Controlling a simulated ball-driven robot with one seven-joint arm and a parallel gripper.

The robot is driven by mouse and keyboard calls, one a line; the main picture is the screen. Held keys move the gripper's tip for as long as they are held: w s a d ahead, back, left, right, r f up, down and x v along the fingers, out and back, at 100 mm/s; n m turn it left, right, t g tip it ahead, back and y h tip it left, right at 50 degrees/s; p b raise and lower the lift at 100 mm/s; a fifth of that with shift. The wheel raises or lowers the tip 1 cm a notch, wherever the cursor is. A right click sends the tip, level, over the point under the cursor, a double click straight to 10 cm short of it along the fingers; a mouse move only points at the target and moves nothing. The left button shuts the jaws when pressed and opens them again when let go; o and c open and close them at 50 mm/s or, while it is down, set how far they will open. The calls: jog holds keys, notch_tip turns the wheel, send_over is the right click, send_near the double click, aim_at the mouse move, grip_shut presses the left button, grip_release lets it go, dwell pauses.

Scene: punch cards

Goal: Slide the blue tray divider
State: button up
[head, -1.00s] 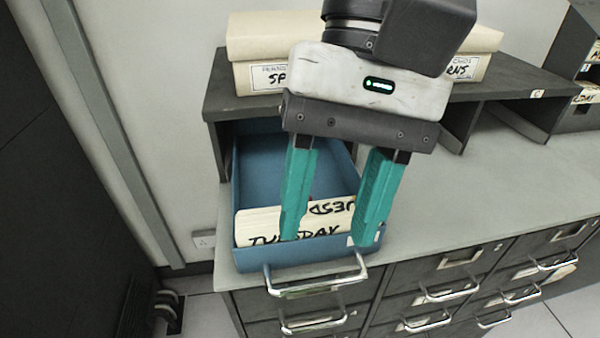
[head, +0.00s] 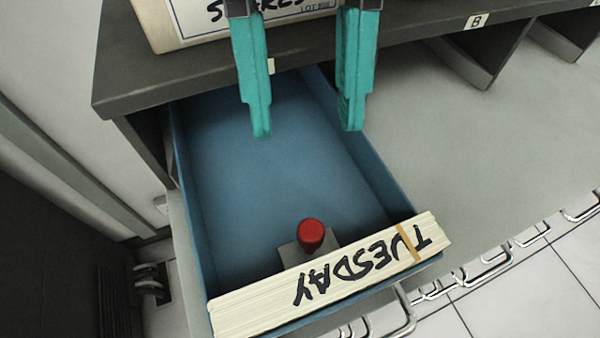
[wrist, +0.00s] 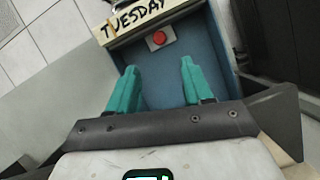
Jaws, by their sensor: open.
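The blue tray (head: 382,190) sticks out from under a dark shelf. A stack of cream cards marked TUESDAY (head: 330,280) stands across its front end and leans a little past its right wall. Behind the cards is a small grey plate (head: 290,256) with a red knob (head: 311,233), apparently the divider. My gripper (head: 307,130) is open and empty, its two teal fingers spread above the empty rear part of the tray, apart from the knob. In the wrist view the red knob (wrist: 159,38) lies beyond the fingertips, beside the cards (wrist: 135,18).
The dark shelf (head: 150,70) overhangs the tray's back and carries a cream card box (head: 190,25). Metal drawer handles (head: 490,270) project along the cabinet front.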

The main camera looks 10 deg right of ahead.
aim_at(309, 220)
jog(key=b+x, duration=0.3)
jog(key=x, duration=0.7)
jog(key=shift+f, duration=0.1)
grip_shut()
dwell(0.4)
